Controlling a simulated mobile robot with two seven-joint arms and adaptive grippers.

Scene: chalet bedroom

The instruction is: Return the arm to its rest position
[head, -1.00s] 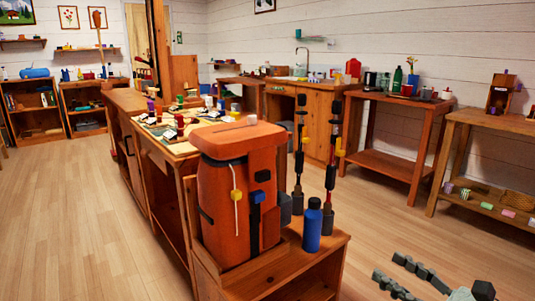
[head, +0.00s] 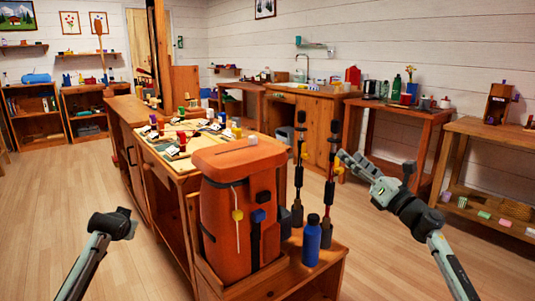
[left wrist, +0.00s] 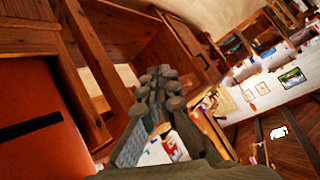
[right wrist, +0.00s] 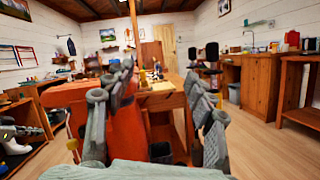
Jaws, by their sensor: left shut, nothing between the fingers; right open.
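My right gripper (head: 358,168) is raised at the right of the head view, in front of the back tables. It is empty, and its fingers stand apart in the right wrist view (right wrist: 155,95). My left arm (head: 110,224) comes in at the lower left of the head view, but its fingers cannot be made out there. In the left wrist view my left gripper (left wrist: 162,80) has its fingers together with nothing between them.
An orange backpack (head: 225,205) stands on a low wooden bench between my arms, with a blue bottle (head: 312,242) and two upright poles (head: 328,190) beside it. A long table (head: 155,148) with small items lies behind. Floor (head: 50,215) is clear at left.

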